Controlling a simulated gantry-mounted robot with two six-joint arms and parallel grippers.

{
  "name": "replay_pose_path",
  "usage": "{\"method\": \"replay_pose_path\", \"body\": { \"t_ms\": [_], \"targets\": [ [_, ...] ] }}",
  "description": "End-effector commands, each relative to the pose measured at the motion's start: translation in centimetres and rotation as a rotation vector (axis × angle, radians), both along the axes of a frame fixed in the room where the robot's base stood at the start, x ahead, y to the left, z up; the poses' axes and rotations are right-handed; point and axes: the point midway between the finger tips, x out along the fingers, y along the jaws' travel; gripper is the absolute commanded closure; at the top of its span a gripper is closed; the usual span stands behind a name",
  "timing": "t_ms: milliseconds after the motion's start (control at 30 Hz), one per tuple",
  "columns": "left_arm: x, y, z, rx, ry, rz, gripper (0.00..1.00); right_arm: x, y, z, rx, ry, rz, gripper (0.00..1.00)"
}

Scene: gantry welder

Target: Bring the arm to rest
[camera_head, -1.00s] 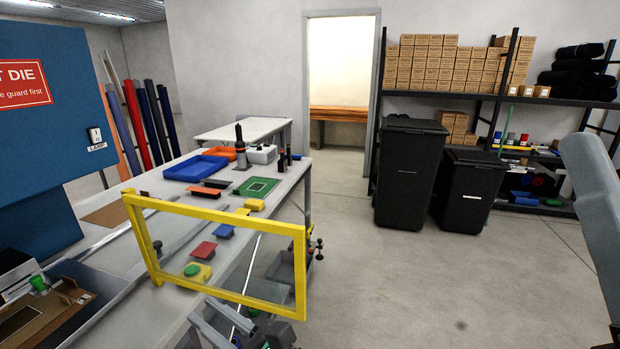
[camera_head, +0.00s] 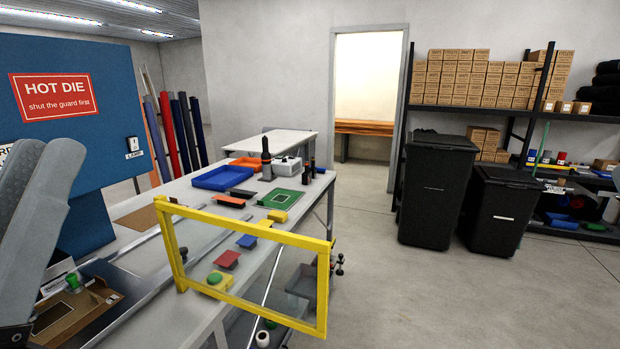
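My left arm (camera_head: 42,225) stands at the left edge of the head view as thick grey links, folded upward in front of the blue panel. Its lower end is dark and cut off by the frame edge. I cannot make out the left fingertips, so I cannot tell whether that gripper is open or shut, or whether it holds anything. My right arm and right gripper are out of view.
A yellow-framed clear guard (camera_head: 252,268) stands along the workbench front. On the bench are a blue tray (camera_head: 222,179), a green board (camera_head: 281,199) and a cardboard box (camera_head: 75,312). Black bins (camera_head: 436,190) stand right; the floor between is clear.

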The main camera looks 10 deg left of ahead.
Motion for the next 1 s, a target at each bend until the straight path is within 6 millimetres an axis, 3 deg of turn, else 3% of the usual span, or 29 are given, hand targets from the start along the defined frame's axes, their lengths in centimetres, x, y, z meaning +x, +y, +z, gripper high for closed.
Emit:
{"method": "replay_pose_path", "body": {
  "t_ms": [100, 267, 700, 833, 1000],
  "targets": [
    [0.6, -0.1, 5.0, 0.043, 0.029, 0.041, 0.73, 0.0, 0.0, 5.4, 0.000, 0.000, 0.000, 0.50],
    [0.6, -0.2, 11.2, 0.042, 0.030, 0.036, 0.73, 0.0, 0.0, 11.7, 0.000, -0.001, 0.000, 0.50],
    [0.7, -0.2, 32.7, 0.041, 0.030, 0.033, 0.73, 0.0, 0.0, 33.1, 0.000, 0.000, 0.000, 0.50],
    [0.7, -0.2, 36.3, 0.041, 0.030, 0.033, 0.73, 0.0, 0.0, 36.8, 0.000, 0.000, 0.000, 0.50],
    [0.7, -0.2, 37.5, 0.040, 0.030, 0.033, 0.73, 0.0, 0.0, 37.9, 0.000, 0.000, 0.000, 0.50]
  ]
}}
